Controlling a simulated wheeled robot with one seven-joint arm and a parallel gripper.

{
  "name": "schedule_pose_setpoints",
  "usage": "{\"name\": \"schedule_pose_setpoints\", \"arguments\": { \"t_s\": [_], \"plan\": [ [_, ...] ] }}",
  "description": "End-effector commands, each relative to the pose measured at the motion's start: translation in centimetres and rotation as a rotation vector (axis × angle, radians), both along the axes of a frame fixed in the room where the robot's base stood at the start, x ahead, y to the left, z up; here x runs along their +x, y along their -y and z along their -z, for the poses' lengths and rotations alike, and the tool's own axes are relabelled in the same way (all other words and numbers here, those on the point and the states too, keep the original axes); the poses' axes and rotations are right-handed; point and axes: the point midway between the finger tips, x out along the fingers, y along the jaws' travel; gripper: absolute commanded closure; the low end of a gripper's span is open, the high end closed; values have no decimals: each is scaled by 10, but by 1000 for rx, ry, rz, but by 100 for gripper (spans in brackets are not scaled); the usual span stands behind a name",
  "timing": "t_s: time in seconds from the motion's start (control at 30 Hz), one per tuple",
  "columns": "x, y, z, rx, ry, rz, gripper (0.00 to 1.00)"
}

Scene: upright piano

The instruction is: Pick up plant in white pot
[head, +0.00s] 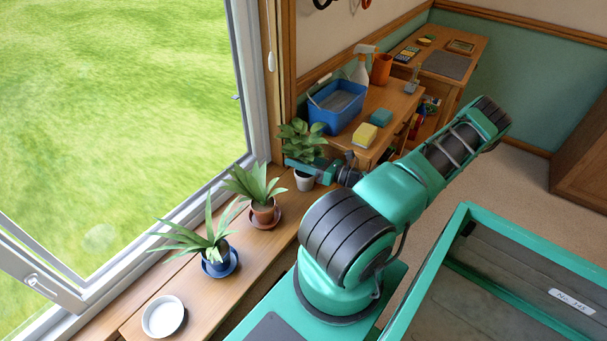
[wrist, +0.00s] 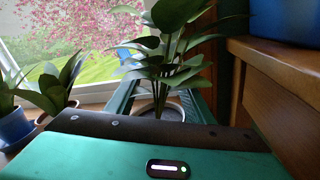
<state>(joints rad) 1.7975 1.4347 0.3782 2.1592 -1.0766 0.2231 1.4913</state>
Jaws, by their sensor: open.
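The plant (head: 300,138) with broad green leaves stands in a white pot (head: 304,182) at the far end of the wooden sill, beside the desk. My gripper (head: 300,164) is there, its green finger crossing in front of the plant just above the pot. In the wrist view the plant (wrist: 172,45) rises between the two green fingers of my open gripper (wrist: 162,96). The pot's rim and soil (wrist: 165,112) show between the fingers. The lower pot is hidden by my gripper's body, and I cannot tell whether the fingers touch it.
A spiky plant in a terracotta pot (head: 263,211), one in a blue pot (head: 216,258) and a white dish (head: 163,317) stand nearer on the sill. The window lies left. The desk (head: 398,112), close on the right, holds a blue bin (head: 337,106) and sponges.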

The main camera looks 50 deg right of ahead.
Motion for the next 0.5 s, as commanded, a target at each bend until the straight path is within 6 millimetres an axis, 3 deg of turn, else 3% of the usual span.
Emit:
{"name": "schedule_pose_setpoints", "arguments": {
  "t_s": [0.13, 0.4, 0.5],
  "plan": [
    [14, -3, 0, 0, 0, -1, 52],
    [17, -3, 0, 0, -1, 2, 52],
    [17, -3, 0, 0, -1, 2, 74]
  ]
}}
